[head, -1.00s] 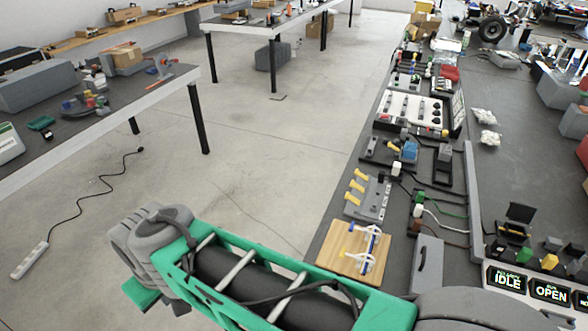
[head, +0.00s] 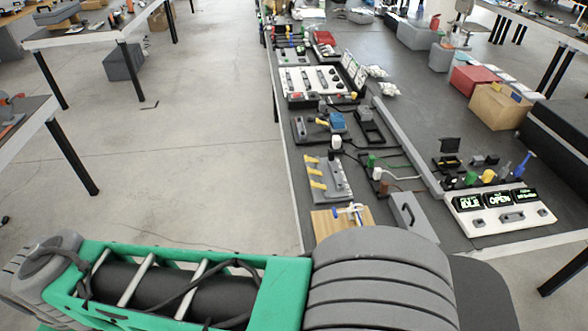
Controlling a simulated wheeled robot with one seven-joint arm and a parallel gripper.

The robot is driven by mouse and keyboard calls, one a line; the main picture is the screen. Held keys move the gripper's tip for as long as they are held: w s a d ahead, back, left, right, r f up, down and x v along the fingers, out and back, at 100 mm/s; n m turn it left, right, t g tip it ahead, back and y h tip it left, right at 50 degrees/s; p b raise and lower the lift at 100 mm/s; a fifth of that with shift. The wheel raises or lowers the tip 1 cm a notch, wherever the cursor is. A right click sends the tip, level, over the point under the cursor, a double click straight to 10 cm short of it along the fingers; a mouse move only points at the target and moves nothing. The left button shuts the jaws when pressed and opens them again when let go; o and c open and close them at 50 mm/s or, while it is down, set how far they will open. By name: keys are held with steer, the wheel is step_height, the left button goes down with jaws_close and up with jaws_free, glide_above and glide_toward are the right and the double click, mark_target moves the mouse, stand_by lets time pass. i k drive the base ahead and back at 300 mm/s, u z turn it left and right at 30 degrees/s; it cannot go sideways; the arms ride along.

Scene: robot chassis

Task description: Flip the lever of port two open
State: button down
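A grey plate with several yellow levers (head: 316,173) lies on the workbench in the head view, just beyond my arm. The levers stick out to the left, one behind another. No port number can be read on them, so I cannot tell which one is port two. A white panel (head: 505,226) at the right end of the bench has small dark screens; one reads "IDLE" and one reads "OPEN". My green and grey arm crosses the bottom of the picture. My gripper is not in view.
A wooden board (head: 328,224) with a blue and white fixture lies in front of the levers, partly hidden by my arm. A grey box (head: 414,214) and cables lie to the right. Beyond stand a white switch panel (head: 313,86) and boxes. Open floor lies left.

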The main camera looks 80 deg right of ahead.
mark_target(311, 171)
steer(key=z, duration=0.7)
steer(key=i, duration=0.9)
steer(key=z, duration=0.7)
